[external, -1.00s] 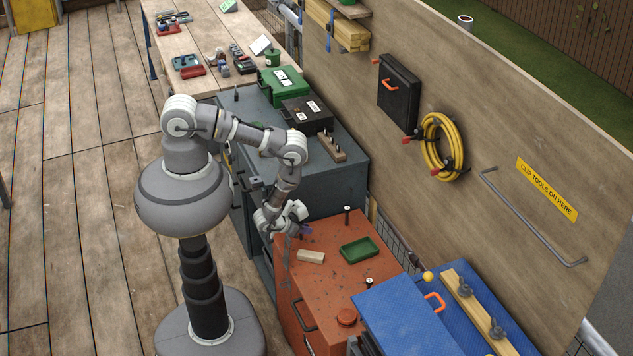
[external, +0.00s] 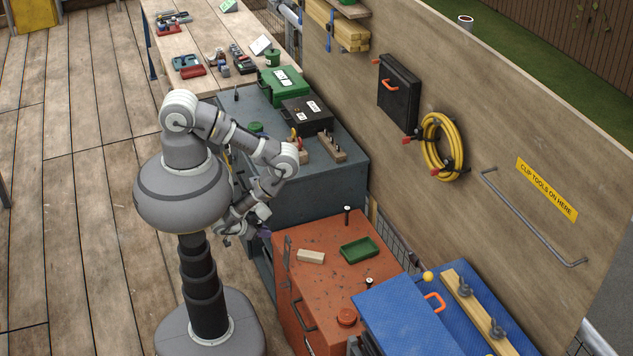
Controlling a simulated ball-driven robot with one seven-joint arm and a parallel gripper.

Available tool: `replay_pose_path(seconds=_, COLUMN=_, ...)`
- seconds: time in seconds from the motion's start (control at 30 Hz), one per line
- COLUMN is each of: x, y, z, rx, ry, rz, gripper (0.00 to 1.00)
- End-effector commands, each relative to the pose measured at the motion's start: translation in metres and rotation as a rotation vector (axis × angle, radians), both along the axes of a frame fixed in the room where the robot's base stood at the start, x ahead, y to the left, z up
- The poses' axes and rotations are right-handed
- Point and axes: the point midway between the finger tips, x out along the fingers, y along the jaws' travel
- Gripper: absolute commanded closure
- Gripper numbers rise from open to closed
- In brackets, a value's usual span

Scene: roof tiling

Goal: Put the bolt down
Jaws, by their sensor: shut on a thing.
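My gripper (external: 262,229) is in the external view, just left of the red cabinet's far left corner, with the grey-blue cabinet behind it. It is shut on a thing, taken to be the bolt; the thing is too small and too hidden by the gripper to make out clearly. A small dark purple part shows at the fingertips. The red cabinet top (external: 325,279) lies to the right of my gripper. A dark bolt-like piece (external: 347,215) stands upright near its back edge, and another small piece (external: 369,283) stands near its right edge.
The grey-blue cabinet (external: 316,185) holds cases and wooden racks. A blue box (external: 405,318) is at the front right. Bare red surface lies between the items.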

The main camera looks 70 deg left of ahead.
Motion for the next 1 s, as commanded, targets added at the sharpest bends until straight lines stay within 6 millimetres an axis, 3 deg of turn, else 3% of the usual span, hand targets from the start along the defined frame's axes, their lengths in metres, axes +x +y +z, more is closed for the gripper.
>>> replay_pose_path(seconds=0.17, x=0.012, y=0.001, z=-0.006, rx=0.001, ry=-0.004, rz=-0.009, gripper=1.00)
replay_pose_path(seconds=0.27, x=0.043, y=0.000, z=-0.018, rx=0.000, ry=-0.008, rz=-0.024, gripper=1.00)
replay_pose_path(seconds=0.43, x=0.123, y=-0.008, z=-0.029, rx=-0.001, ry=-0.009, rz=-0.037, gripper=1.00)
replay_pose_path(seconds=0.67, x=0.224, y=-0.050, z=-0.013, rx=-0.005, ry=-0.010, rz=-0.036, gripper=1.00)
replay_pose_path(seconds=0.8, x=0.284, y=-0.082, z=0.009, rx=-0.007, ry=-0.010, rz=-0.043, gripper=1.00)
replay_pose_path(seconds=1.0, x=0.338, y=-0.116, z=0.044, rx=-0.003, ry=-0.005, rz=-0.051, gripper=1.00)
